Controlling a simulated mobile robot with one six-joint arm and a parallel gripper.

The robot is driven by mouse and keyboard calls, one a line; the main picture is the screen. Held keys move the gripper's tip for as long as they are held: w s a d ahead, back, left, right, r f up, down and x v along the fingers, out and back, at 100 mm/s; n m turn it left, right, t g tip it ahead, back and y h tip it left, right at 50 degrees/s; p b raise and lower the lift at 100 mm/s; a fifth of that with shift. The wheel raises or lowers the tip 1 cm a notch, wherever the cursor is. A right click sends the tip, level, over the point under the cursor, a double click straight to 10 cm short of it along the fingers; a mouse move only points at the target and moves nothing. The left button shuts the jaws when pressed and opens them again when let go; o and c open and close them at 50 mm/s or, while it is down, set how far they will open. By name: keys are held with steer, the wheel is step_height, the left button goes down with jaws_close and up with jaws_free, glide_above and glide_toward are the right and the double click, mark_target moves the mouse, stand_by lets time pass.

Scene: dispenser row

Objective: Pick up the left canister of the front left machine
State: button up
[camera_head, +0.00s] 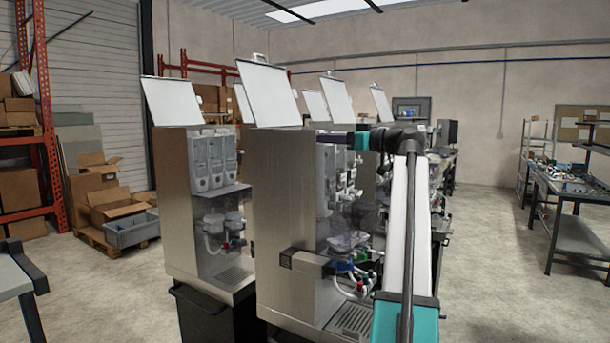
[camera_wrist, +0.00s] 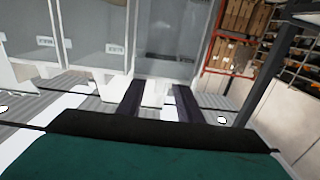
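Two dispensing machines with raised lids stand in the head view: a nearer one (camera_head: 283,215) in the middle and one at its left (camera_head: 176,215). The left machine shows a row of grey canisters (camera_head: 216,160); the nearer machine's canisters (camera_head: 326,178) show edge-on. My gripper (camera_head: 337,138) is at the nearer machine's upper front; its fingertips are unclear there. In the wrist view, translucent grey canisters (camera_wrist: 97,28) with small labels stand side by side. My gripper (camera_wrist: 158,92) has two dark fingers apart, in front of the lower part of the rightmost canister (camera_wrist: 172,30). No grasp shows.
Below the nearer machine's canisters are nozzles, tubes and a drip grate (camera_head: 354,318). More machines stand behind. A pallet with boxes (camera_head: 112,205) and an orange rack (camera_head: 47,110) are at left. A worktable (camera_head: 570,187) is at right, with open floor before it.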

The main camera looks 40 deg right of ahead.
steer(key=shift+p+x, duration=0.5)
steer(key=shift+x, duration=1.5)
jaws_close()
